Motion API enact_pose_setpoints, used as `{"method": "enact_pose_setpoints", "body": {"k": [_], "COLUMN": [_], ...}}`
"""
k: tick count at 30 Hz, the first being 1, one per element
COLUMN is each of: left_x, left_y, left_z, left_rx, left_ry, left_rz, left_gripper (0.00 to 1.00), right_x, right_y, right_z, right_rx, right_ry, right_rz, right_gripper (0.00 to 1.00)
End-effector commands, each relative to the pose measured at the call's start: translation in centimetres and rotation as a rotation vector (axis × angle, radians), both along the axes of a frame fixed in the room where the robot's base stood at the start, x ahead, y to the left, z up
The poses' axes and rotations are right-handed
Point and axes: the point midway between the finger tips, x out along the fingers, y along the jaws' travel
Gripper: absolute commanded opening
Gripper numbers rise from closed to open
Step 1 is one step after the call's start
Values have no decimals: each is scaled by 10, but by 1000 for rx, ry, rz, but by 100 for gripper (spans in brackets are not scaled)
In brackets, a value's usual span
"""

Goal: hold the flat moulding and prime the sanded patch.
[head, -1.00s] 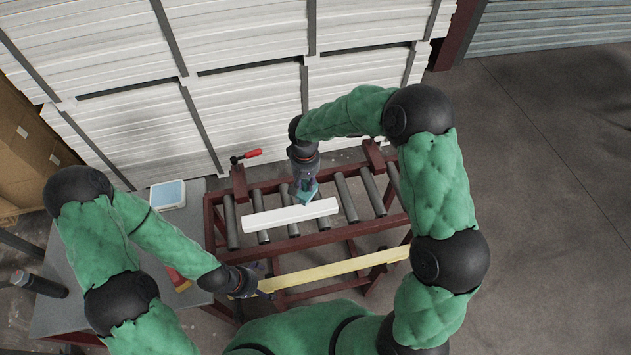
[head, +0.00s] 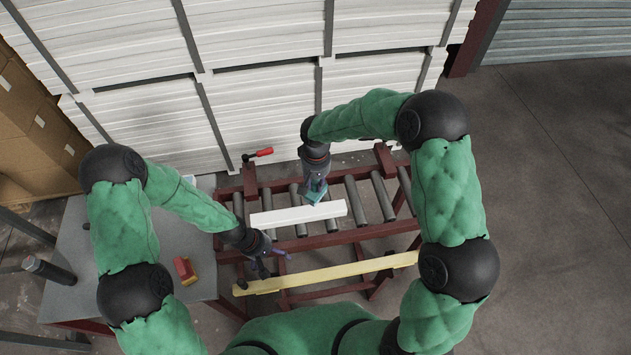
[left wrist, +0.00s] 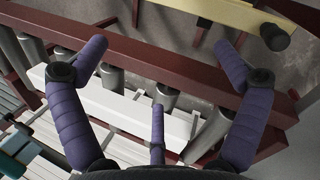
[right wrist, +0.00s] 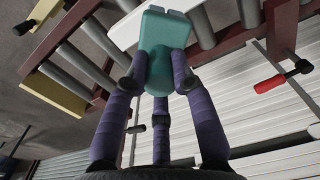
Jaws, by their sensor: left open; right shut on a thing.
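The flat white moulding (head: 285,217) lies across the rollers of the dark red stand. It also shows behind my left fingers in the left wrist view (left wrist: 120,112). I cannot make out a sanded patch on it. My right gripper (head: 314,188) is shut on a teal block (right wrist: 165,50), which it holds at the moulding's far edge, right of its middle; I cannot tell whether they touch. My left gripper (head: 275,263) is open and empty, in front of the moulding's left end and apart from it.
A yellow bar (head: 345,271) runs along the front of the roller stand (head: 345,237). A red-handled clamp (head: 264,152) stands at the back left. A red and yellow item (head: 185,270) is on the grey table (head: 90,265) at left. White board stacks (head: 270,110) fill the back.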

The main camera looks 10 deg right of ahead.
Motion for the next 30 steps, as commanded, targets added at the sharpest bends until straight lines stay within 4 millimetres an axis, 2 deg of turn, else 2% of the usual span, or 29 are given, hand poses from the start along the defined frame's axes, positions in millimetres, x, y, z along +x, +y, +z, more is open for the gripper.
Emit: {"method": "enact_pose_setpoints", "body": {"k": [1, 11, 19, 24, 30], "left_x": [11, 68, 116, 139, 153], "left_y": [-3, -15, -20, -21, -21], "left_z": [3, 25, 54, 74, 87], "left_rx": [10, 122, 242, 302, 337], "left_ry": [15, 124, 152, 142, 128], "left_rz": [35, 327, 606, 769, 883], "left_gripper": [97, 97, 97, 97, 97], "right_x": [0, 0, 0, 0, 0], "right_y": [0, 0, 0, 0, 0], "right_z": [0, 0, 0, 0, 0], "right_rx": [0, 0, 0, 0, 0], "right_ry": [-1, -1, -1, -1, -1], "right_rz": [0, 0, 0, 0, 0], "right_gripper": [0, 0, 0, 0, 0]}}
